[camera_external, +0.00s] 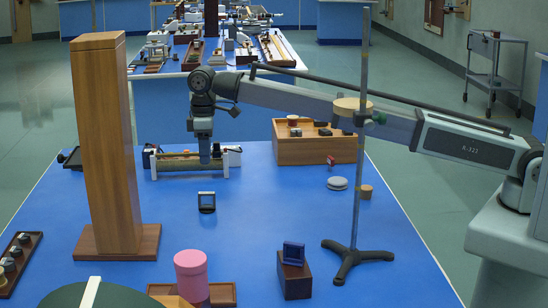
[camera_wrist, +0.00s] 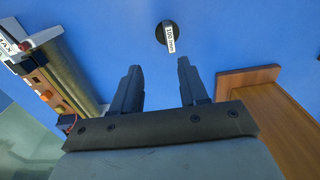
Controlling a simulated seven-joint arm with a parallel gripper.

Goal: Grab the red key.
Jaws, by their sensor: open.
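My gripper (camera_external: 209,162) points down at the tube instrument (camera_external: 180,164) at the back of the bench. In the wrist view my gripper (camera_wrist: 156,66) is open, with nothing between its fingers.
A black disc labelled 100 mm (camera_wrist: 166,38) lies beyond my fingertips. A wooden box (camera_external: 292,150) stands right of my gripper. A tall wooden column (camera_external: 105,140) and a tripod stand (camera_external: 357,252) rise from the bench. The bench middle is mostly clear.

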